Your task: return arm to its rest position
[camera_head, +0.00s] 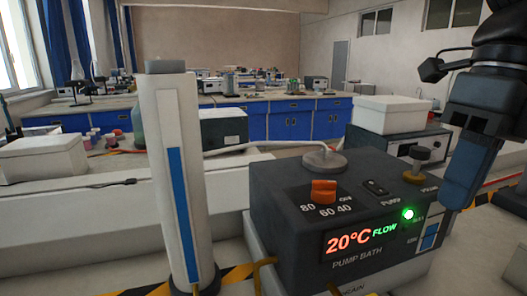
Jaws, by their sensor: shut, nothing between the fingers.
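My gripper (457,200) hangs at the right side of the view, pointing down. Its blue fingers are together with nothing between them. The black upper part of my arm runs out of the top right corner. The fingertips appear in front of the right end of the pump bath (290,237), a dark box with a red 20°C display and a lit green light. I cannot tell whether they touch it. An orange knob (323,190) sits on the bath's sloping panel, pointer side unclear.
A white column (178,120) with a blue strip stands left of the bath. A white box (392,114) rests on a dark unit behind my gripper. Another white box (43,158) is at the far left. Blue-fronted benches (290,125) with lab gear stand further back.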

